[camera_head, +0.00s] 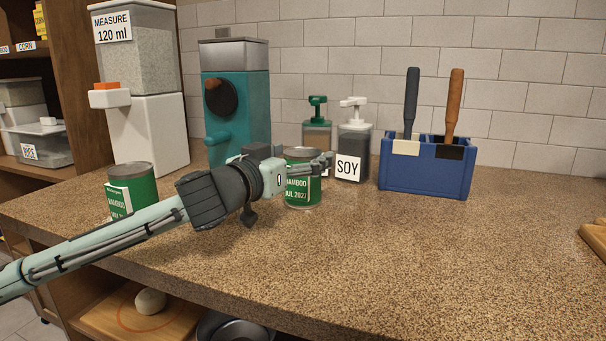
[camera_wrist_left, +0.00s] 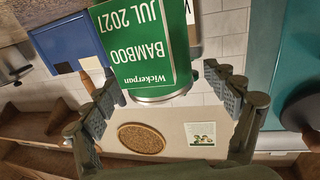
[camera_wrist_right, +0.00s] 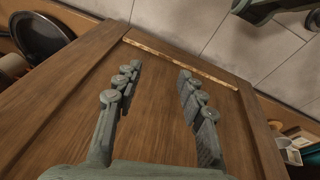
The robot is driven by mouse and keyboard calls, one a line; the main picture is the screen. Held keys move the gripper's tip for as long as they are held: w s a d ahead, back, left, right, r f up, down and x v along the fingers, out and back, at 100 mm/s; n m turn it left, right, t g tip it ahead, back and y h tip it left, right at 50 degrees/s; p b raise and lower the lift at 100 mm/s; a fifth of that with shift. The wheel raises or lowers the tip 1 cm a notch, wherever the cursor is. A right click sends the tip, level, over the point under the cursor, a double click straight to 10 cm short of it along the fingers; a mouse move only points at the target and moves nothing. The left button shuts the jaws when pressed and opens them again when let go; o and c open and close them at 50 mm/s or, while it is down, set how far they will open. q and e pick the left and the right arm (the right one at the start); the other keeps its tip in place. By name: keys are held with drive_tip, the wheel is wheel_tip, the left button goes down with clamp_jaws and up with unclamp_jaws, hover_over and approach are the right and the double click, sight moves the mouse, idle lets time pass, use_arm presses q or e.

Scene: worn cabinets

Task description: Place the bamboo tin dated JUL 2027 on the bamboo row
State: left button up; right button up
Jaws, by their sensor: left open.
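The green bamboo tin labelled JUL 2027 (camera_head: 303,192) stands upright on the speckled counter. My left gripper (camera_head: 310,164) is open at this tin, with fingers near its upper part. In the left wrist view the tin (camera_wrist_left: 145,50) appears inverted between the open fingers; contact cannot be told. Another green bamboo tin (camera_head: 142,190) stands at the counter's left, its date partly hidden by my left arm. A shelf at the upper left carries a partly cut-off bamboo label (camera_head: 4,50) beside a CORN label (camera_head: 27,46). My right gripper (camera_wrist_right: 160,72) is open and empty before a wooden panel.
A white dispenser (camera_head: 150,130) and a teal grinder (camera_head: 238,110) stand behind my left arm. A SOY pump bottle (camera_head: 352,150) stands close behind the tin. A blue utensil holder (camera_head: 425,180) is farther right. The front and right counter (camera_head: 430,260) are mostly clear.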

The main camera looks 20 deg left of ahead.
use_arm(q)
drive_tip(key=shift+w+d, duration=0.1)
drive_tip(key=shift+w, duration=0.4)
drive_tip(key=c, duration=1.7)
drive_tip(key=shift+r, duration=0.1)
drive_tip(key=shift+c, duration=0.7)
